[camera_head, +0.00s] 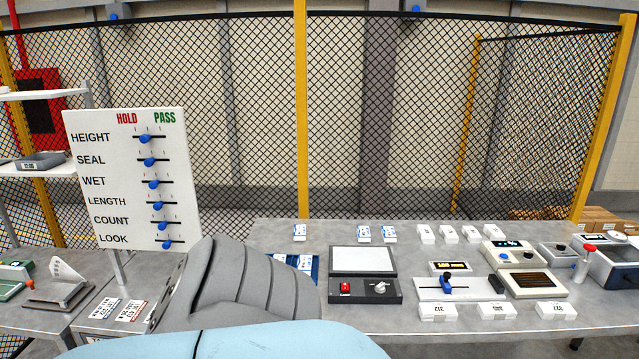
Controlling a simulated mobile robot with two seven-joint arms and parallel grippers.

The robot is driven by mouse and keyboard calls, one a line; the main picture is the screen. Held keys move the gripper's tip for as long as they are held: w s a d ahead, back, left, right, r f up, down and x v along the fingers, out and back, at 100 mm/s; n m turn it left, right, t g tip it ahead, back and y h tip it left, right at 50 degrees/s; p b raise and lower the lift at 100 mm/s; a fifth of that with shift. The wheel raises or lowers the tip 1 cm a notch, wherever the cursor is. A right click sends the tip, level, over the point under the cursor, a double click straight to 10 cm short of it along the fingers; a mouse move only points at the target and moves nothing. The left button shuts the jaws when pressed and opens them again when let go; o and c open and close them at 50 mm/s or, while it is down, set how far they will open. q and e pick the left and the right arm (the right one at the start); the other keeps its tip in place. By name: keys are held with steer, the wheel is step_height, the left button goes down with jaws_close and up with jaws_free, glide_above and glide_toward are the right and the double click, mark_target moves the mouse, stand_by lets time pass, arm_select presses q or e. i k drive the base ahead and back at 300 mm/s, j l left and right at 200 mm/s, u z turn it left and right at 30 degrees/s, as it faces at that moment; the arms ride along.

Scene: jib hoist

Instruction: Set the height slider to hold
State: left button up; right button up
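The white slider board (84,170) stands at the left on a post, with a red HOLD heading on its left and a green PASS heading on its right. The height slider (145,139) is the top row: a blue knob on a short dark horizontal track. Its knob sits near the middle of the track, between the HOLD and PASS ends. Neither of my grippers shows in the head view. A large grey ribbed shape and a light blue surface fill the lower foreground, hiding part of the bench and the board's lower right surroundings.
Below it are several similar rows, including the seal slider (150,161) and look slider (166,244), with knobs near mid-track. A grey bench (290,232) on the right carries small white boxes, a scale (364,289) and instruments. Mesh fencing (400,120) stands behind.

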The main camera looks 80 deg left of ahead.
mark_target(144, 138)
steer(key=u, duration=3.55)
